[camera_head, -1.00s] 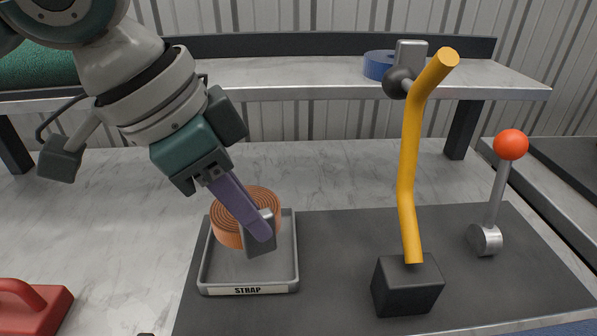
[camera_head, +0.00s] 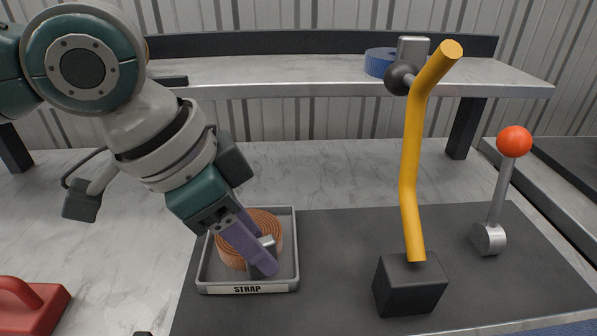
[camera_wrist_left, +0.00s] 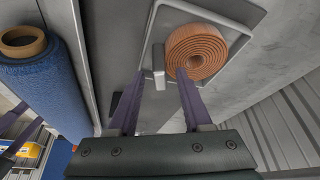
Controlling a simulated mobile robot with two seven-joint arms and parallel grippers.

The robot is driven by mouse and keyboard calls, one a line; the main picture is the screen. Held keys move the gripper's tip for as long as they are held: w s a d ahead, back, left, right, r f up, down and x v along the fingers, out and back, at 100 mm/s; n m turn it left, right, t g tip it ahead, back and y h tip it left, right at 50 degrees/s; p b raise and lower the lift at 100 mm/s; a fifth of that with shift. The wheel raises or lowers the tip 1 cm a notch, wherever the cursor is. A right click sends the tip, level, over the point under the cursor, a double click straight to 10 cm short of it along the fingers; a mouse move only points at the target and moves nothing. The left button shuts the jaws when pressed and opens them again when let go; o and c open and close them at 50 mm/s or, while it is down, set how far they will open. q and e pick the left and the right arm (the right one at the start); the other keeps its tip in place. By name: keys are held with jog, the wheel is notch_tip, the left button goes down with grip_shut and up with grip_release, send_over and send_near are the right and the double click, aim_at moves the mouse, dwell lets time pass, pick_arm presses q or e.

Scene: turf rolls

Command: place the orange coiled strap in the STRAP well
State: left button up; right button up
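The orange coiled strap (camera_head: 246,222) lies flat inside the grey tray-like well labelled STRAP (camera_head: 293,225), within its rim. Whether its underside touches the floor of the well is hidden. My left gripper (camera_head: 264,262) reaches down into the well, its purple fingers at the near right side of the coil.
A yellow bent lever (camera_head: 409,165) on a black block and a grey lever with a red ball (camera_head: 514,141) stand right of the well. A red handled object (camera_head: 35,305) lies front left. A raised shelf (camera_head: 290,80) crosses behind, with a blue coil (camera_head: 379,62).

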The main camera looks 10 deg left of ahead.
pick_arm(q)
jog(key=p+v, duration=0.2)
jog(key=v, duration=1)
pick_arm(e)
notch_tip(320, 180, up, 2)
jog(key=shift+a+r, duration=0.1)
jog(key=shift+r, duration=0.15)
pick_arm(q)
jog(key=shift+r, duration=0.15)
